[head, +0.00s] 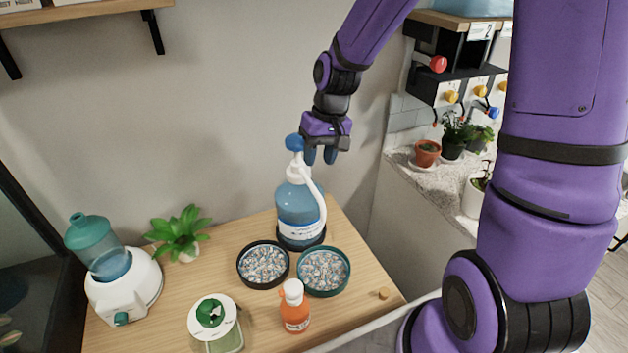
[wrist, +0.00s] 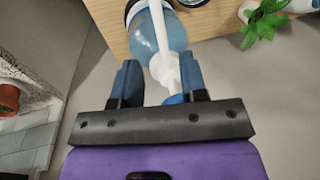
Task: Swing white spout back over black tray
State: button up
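A blue bottle (head: 298,205) with a blue-topped white pump stands upright at the back of the wooden table. Its white spout (head: 316,193) curves down the bottle's right side, its lower end on the teal tray's side. The black tray (head: 240,270), full of pale gravel, lies front-left of the bottle. My gripper (head: 321,158) is open, just right of the pump top. In the wrist view, my two fingers (wrist: 161,80) are spread and the white spout (wrist: 160,30) runs away between their lines. I cannot tell whether a finger touches the pump.
A teal tray (head: 347,281) of gravel sits right of the black tray. An orange bottle (head: 295,312), a green-topped jar (head: 228,337), a plant (head: 180,230) and a white dispenser (head: 120,290) stand on the table.

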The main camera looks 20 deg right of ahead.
aim_at(312, 185)
jog(key=f, duration=0.3)
jog(key=a+f, duration=0.1)
jog(key=f, duration=0.2)
jog(key=shift+a+f, duration=0.15)
jog(key=shift+f, duration=0.25)
grip_shut()
